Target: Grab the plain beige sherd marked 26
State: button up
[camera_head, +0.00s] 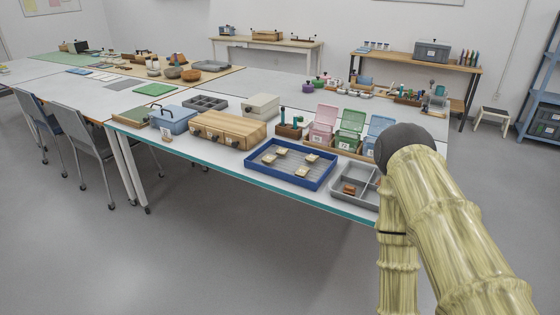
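Several small beige sherds lie apart from each other in a blue tray (262,181) near the table's front edge. One sherd (281,151) is at the back, one (268,159) at the left, one (312,157) at the right, and one (302,171) at the front. Any numbers on them are too small to read, so I cannot tell which is marked 26. A brown piece (349,189) lies in a grey divided tray to the right. My arm fills the right foreground and hides part of the table. My gripper does not show.
Pink (322,125), green (349,131) and blue (379,133) open boxes stand behind the trays. A wooden case (228,130) and a blue box (172,119) stand to the left. Chairs (88,135) line the left table. The floor in front is clear.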

aim_at(282, 152)
jog(key=u, duration=0.75)
jog(key=i, duration=1)
jog(key=z, duration=0.1)
